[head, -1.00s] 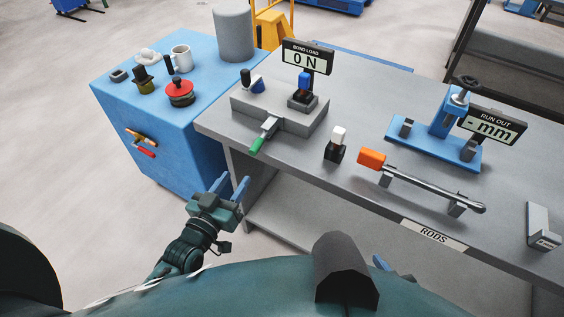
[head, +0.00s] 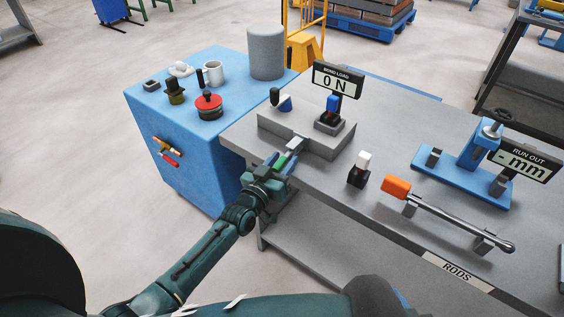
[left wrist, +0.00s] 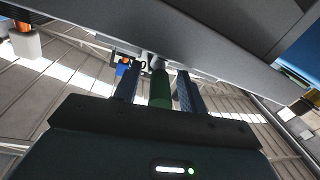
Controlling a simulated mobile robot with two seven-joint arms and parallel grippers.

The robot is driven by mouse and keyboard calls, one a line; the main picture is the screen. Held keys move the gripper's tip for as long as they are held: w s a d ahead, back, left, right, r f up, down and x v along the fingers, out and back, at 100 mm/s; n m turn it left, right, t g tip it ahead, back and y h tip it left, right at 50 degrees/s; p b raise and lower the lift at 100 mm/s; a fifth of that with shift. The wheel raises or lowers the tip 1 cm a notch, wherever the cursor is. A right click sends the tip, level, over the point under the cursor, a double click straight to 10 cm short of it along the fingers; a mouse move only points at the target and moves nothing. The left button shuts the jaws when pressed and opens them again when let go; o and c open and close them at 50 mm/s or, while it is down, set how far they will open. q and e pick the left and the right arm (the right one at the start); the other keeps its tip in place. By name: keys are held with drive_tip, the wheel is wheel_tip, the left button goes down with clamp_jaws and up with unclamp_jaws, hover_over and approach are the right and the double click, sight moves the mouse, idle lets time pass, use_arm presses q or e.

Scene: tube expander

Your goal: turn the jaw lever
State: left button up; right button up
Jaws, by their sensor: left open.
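The lever with a green grip (head: 282,161) sticks out from the front of a grey block fixture (head: 300,132) on the grey bench. My left gripper (head: 280,164) is at the bench's front edge, at the grip. In the left wrist view the green grip (left wrist: 160,88) lies between the two blue fingers of my left gripper (left wrist: 155,84). The fingers are open, with a gap showing on each side of the grip. At the bottom of the head view a small blue tip, perhaps of my right gripper (head: 402,298), shows behind a dark part of mine; its jaws are hidden.
A "BOND LOAD" display reading 0 N (head: 338,80) stands behind the fixture. A black-and-white switch (head: 360,168) and an orange-handled rod (head: 440,215) are to the right. A blue cabinet (head: 190,130) with a mug and red knob stands left.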

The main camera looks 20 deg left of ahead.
use_arm(q)
drive_tip(key=shift+w, duration=0.1)
drive_tip(key=shift+c, duration=0.4)
clamp_jaws()
